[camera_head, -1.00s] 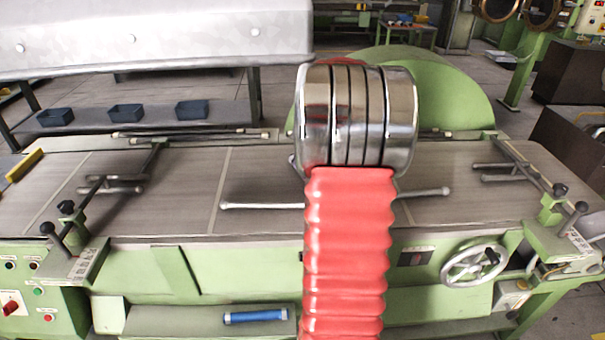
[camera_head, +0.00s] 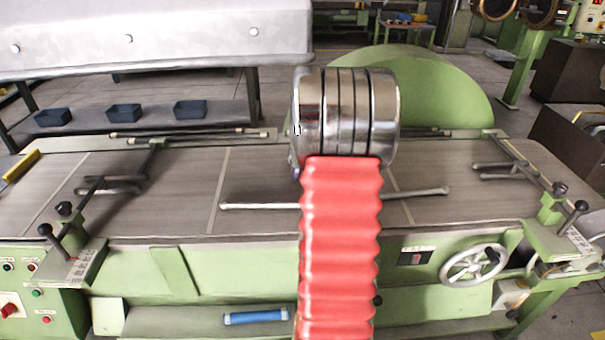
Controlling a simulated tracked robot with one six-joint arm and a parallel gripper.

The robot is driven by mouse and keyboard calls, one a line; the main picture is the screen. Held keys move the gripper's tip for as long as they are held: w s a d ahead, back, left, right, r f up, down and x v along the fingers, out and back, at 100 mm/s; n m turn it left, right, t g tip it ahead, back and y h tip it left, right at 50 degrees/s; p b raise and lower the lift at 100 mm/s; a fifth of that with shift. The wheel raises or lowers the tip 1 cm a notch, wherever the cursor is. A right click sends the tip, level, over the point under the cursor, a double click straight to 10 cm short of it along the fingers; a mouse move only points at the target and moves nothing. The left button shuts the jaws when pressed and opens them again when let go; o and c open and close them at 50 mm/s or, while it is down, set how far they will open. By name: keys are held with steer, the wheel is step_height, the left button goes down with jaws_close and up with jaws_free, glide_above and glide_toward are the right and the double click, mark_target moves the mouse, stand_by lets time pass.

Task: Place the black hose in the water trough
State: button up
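Thin black hoses (camera_head: 190,134) with pale end fittings lie along the back edge of the green machine's grey table, left of my arm. A similar dark length (camera_head: 425,132) shows right of my arm; whether it is the same hose is hidden. A long grey metal trough-like body (camera_head: 150,38) fills the upper left; I cannot tell for sure that it is the water trough. My red ribbed arm and its chrome joint rise in the middle over the table. My gripper is out of sight behind the arm, so its hold cannot be seen.
The grey machine table (camera_head: 262,178) has bare stretches, with metal bars and clamps across it. Blue bins (camera_head: 125,113) stand on a shelf behind. A handwheel (camera_head: 474,264) is at front right. A blue cylinder (camera_head: 255,317) lies on the lower ledge.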

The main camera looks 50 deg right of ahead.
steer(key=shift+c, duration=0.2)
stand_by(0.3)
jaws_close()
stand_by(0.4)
